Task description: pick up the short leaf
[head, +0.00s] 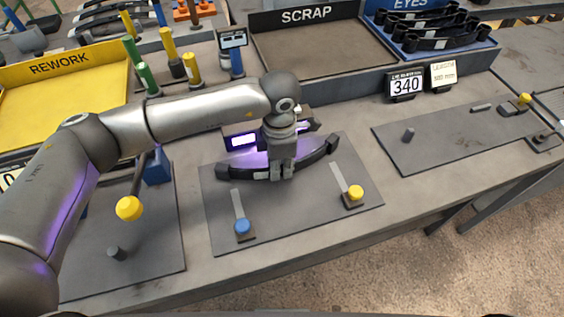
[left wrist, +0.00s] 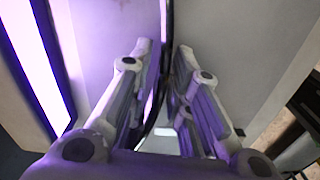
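A dark, curved leaf (head: 316,160) lies across the middle grey mat in the head view, with its ends bent up. I take it to be the short leaf. My left gripper (head: 282,174) points down at its middle, and its fingers hide part of it. In the left wrist view the leaf (left wrist: 168,12) is a thin dark strip running between the two fingers of my left gripper (left wrist: 166,52). The fingertips are close together, one on each side of it. I cannot tell whether they press on it. My right gripper is not in view.
The middle mat (head: 290,225) also bears a blue knob (head: 242,227) and a yellow knob (head: 355,193). A lit purple device (head: 243,141) stands just behind the leaf. The SCRAP tray (head: 320,50), a blue EYES bin (head: 432,50) with several leaves, and a yellow REWORK tray (head: 60,95) stand behind.

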